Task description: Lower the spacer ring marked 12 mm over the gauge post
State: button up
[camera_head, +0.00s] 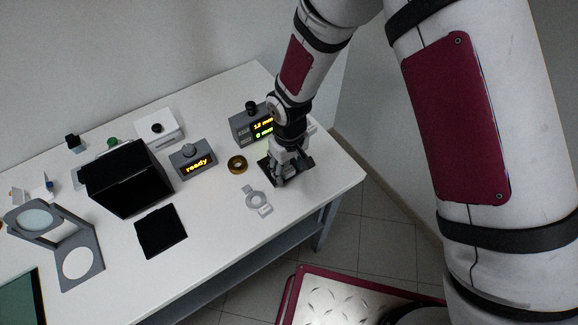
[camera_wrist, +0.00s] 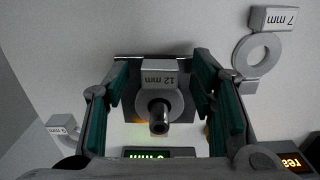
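The spacer ring (camera_wrist: 176,99) with a tag (camera_wrist: 157,78) reading 12 mm shows between my gripper's fingers in the wrist view. The metal gauge post (camera_wrist: 159,119) shows through the ring's hole, so the ring appears to be around it. How far down the ring sits is hard to tell. My gripper (camera_wrist: 164,85) is open, with green pads on both sides of the tag and gaps beside it. In the head view my gripper (camera_head: 283,178) is low over a black plate (camera_head: 264,170) and hides the ring and post.
A ring marked 7 mm (camera_wrist: 254,68) lies nearby; another tagged ring (camera_wrist: 62,125) is at left. The gauge display (camera_wrist: 160,152) reads 0 mm in green. A brass ring (camera_head: 237,164), a "ready" box (camera_head: 193,160) and a black box (camera_head: 128,180) stand left of my gripper.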

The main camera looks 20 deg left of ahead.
notch_tip(320, 180, up, 12)
dwell(0.7)
dwell(0.4)
jog(key=w+d+r+m+t, duration=0.2)
jog(key=d+r+m+t, duration=0.15)
jog(key=d+r, duration=1.35)
jog(key=s+d+r+m+t, duration=0.2)
jog(key=s+d+r+m, duration=0.4)
jog(key=s+d+r, duration=0.4)
jog(key=s+d, duration=0.3)
jog(key=s, duration=0.1)
jog(key=shift+s+d+r, duration=0.2)
jog(key=shift+s+d, duration=0.05)
jog(key=shift+d, duration=0.15)
jog(key=shift+m, duration=0.25)
